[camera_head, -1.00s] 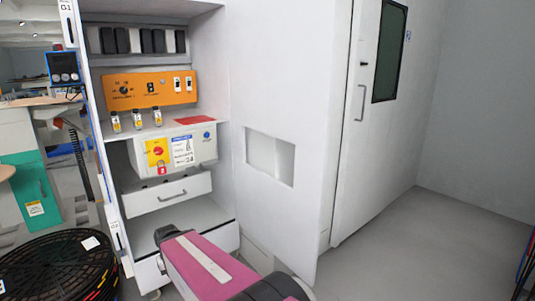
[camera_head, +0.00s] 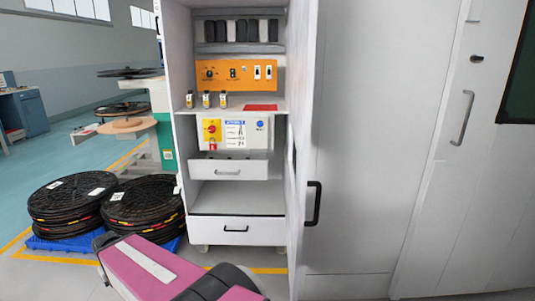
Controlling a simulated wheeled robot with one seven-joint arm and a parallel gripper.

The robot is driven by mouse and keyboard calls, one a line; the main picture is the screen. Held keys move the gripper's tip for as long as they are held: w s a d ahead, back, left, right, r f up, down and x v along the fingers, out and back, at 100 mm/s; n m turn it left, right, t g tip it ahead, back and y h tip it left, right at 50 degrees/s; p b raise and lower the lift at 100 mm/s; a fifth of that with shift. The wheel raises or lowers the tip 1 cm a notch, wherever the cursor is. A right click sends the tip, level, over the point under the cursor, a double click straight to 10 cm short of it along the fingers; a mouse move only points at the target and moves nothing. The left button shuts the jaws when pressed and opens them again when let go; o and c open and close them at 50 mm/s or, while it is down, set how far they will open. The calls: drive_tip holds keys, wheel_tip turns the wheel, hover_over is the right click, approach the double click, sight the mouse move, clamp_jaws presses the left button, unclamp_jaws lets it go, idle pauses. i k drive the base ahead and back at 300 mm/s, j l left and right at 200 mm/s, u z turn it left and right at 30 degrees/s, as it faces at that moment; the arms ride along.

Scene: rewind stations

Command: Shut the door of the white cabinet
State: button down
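The white cabinet (camera_head: 178,110) stands open at the centre of the head view, with its shelves and drawers exposed. Its door (camera_head: 301,130) is swung out on the right side and shows almost edge-on. A black handle (camera_head: 314,203) sticks out on the door's right-hand, outer face. My pink arm crosses the bottom of the picture in front of the cabinet. My gripper is out of view, so its state and its distance to the door do not show.
Stacks of black reels (camera_head: 62,205) sit on blue pallets at the left. A white wall door with a grey handle (camera_head: 463,118) is at the right. The cabinet holds an orange panel (camera_head: 222,75), a switch box and small padlock-like items. Floor is open at far left.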

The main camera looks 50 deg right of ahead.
sight(303, 12)
drive_tip(key=k+l+u, duration=0.2)
drive_tip(key=u, duration=0.2)
drive_tip(key=k+l+u, duration=0.15)
drive_tip(key=u, duration=0.2)
drive_tip(key=k+l+u, duration=0.1)
drive_tip(key=k+u, duration=0.45)
drive_tip(key=u, duration=0.25)
drive_tip(key=k+l+z, duration=0.1)
drive_tip(key=k, duration=0.4)
drive_tip(key=k+l+z, duration=0.1)
drive_tip(key=k, duration=0.35)
drive_tip(key=k+l+z, duration=0.1)
drive_tip(key=k, duration=0.4)
drive_tip(key=k+l+z, duration=0.3)
drive_tip(key=k+z, duration=0.2)
drive_tip(key=k+l+z, duration=0.45)
drive_tip(key=k+l, duration=0.15)
drive_tip(key=j+z, duration=0.15)
